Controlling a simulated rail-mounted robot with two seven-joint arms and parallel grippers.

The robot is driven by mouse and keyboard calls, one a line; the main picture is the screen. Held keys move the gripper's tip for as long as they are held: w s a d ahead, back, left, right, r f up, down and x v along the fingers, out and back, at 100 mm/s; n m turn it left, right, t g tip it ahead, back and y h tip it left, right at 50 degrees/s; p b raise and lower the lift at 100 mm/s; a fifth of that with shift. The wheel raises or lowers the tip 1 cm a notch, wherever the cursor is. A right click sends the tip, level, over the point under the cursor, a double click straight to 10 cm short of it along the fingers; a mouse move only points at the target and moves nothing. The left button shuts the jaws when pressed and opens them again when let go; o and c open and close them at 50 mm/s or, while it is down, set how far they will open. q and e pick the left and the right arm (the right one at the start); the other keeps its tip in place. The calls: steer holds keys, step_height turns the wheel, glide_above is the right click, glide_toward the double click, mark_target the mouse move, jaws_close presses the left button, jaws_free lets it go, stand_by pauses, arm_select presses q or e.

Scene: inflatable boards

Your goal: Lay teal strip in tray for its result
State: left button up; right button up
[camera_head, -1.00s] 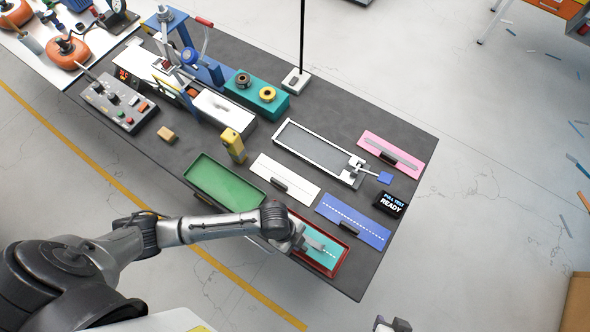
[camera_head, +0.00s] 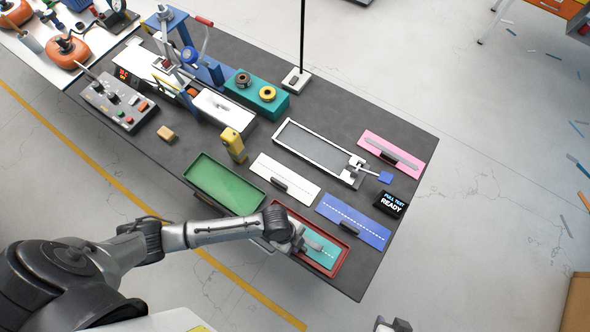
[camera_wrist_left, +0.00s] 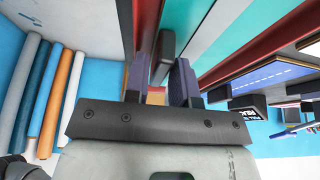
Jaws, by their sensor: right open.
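My left gripper (camera_head: 312,243) is over this tray and hides part of the strip. In the left wrist view the strip (camera_wrist_left: 208,25) shows between red tray walls. A dark handle block (camera_wrist_left: 163,55) stands between the left fingers; I cannot tell whether they grip it or only flank it. My right gripper (camera_head: 392,325) shows at the bottom edge, open and away from the bench.
A green tray (camera_head: 208,196) lies left of the red one. White (camera_head: 295,182), blue (camera_head: 368,228) and pink (camera_head: 405,165) strips lie behind. A pull-test frame (camera_head: 320,148) and a READY display (camera_head: 392,204) stand near. A yellow block (camera_head: 233,145) stands behind the green tray.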

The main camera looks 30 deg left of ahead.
arm_select(q)
steer(key=shift+r, duration=0.1)
steer(key=s+a+r+n+t, duration=0.1)
steer(key=a+r+n, duration=0.15)
steer(key=r, duration=0.45)
steer(key=a+r+n+t, duration=0.15)
steer(key=r+n, duration=0.25)
steer(key=r, duration=0.4)
steer(key=s+a+r+n+t+y, duration=0.1)
steer(key=s+a+n+y, duration=0.3)
steer(key=a+n, duration=0.5)
steer(key=shift+s+a+r+n+p, duration=0.15)
steer(key=shift+s+r+n+p, duration=0.2)
steer(key=shift+s, duration=0.65)
